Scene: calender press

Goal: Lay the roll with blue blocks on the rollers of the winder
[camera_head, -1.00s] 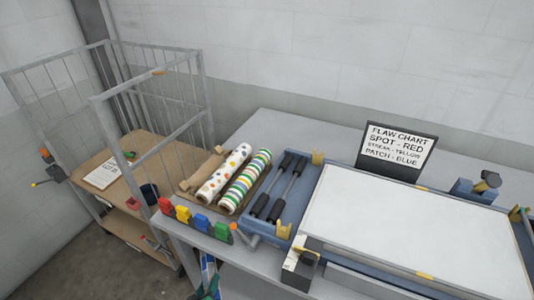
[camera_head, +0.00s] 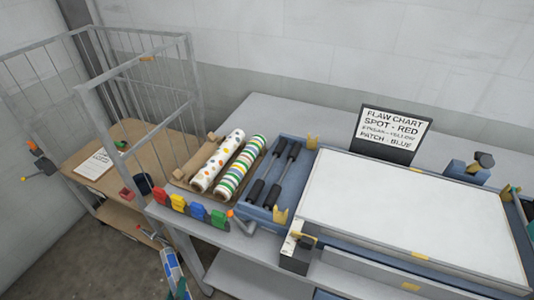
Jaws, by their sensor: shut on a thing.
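The roll with blue blocks (camera_head: 171,263) is white with blue patches and shows at the bottom edge, left of the table's front edge. My gripper (camera_head: 181,291) shows only as a teal piece at the roll's lower end, shut on it; its fingers are mostly out of view. The roll is tilted and apart from the winder (camera_head: 264,215). The winder is a blue tray-like frame with two dark rollers (camera_head: 274,172) side by side and yellow brackets at its ends. The rollers carry nothing.
A dotted roll (camera_head: 217,160) and a striped roll (camera_head: 240,166) lie on a wooden rack (camera_head: 186,173) left of the winder. Coloured blocks (camera_head: 197,211) line the front edge. A caged cart (camera_head: 86,105) stands left; a white-topped press (camera_head: 400,212) and flaw chart (camera_head: 394,131) are right.

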